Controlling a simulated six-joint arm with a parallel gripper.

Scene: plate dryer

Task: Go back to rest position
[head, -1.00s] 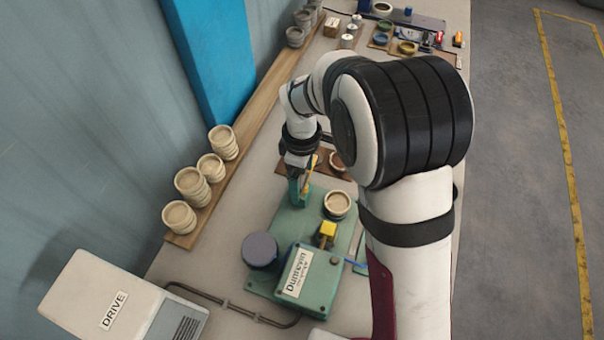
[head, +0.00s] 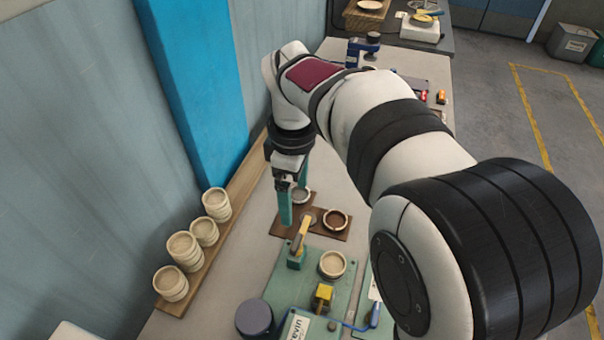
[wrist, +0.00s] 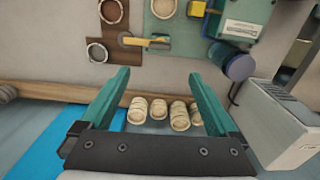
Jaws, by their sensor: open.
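My gripper (head: 294,194) is open and empty, raised above the bench with its green fingers pointing down. In the wrist view my gripper (wrist: 160,88) has its two fingers spread wide with nothing between them. The green plate dryer (head: 290,284) stands on the bench below and to the right of my gripper in the head view. A cream dish (head: 332,264) sits on the dryer. The dryer's yellow-orange handle (head: 301,235) stands apart from my fingers. The dryer also shows at the top of the wrist view (wrist: 185,48).
A brown board (head: 318,229) with two round dishes lies behind the dryer. Several stacked cream dishes (head: 184,247) stand on a wooden shelf along the wall. A blue panel (head: 200,80) rises on the left. The white drive box (wrist: 282,125) is at the wrist view's right.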

